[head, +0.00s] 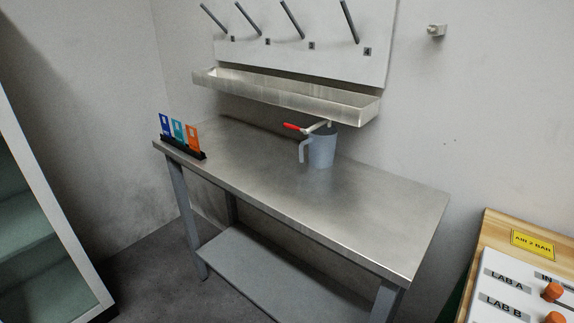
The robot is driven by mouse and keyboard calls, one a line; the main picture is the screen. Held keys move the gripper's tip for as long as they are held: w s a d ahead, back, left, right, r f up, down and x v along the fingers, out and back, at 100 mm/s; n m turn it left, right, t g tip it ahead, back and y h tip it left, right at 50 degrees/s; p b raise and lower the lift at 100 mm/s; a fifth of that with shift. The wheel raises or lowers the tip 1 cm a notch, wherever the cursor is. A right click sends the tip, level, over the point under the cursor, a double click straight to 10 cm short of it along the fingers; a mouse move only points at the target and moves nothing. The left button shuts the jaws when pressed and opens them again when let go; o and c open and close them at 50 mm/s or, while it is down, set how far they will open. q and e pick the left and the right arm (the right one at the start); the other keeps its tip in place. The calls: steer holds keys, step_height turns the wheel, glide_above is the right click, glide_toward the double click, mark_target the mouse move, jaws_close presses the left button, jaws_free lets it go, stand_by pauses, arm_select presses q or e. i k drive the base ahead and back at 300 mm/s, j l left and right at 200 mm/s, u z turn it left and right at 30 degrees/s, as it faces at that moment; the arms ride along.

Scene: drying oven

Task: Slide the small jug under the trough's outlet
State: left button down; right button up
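The small jug (322,150) is grey-blue and stands upright on the steel table (250,165), toward its back edge, with its handle to the left. The trough (290,98) is a long metal channel on the wall above the table. Its outlet (329,124), below the trough toward its right end, appears just above the jug's mouth. A tap with a red lever (292,127) sticks out to the left there. The jug's rim partly hides the outlet's lower end, so I cannot tell the exact alignment. Neither of my grippers is in view.
A black holder (183,149) with blue, teal and orange cards stands at the table's left end. Angled pegs (292,19) stick out of the wall panel above the trough. A labelled board with orange knobs (518,287) is at lower right. The table's front and right are clear.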

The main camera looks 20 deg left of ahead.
mark_target(322, 141)
steer(key=i+j+z, duration=0.3)
steer(key=j, duration=0.45)
steer(key=j+z, duration=0.3)
steer(key=j, duration=0.45)
steer(key=j+z, duration=0.3)
steer(key=j, duration=0.5)
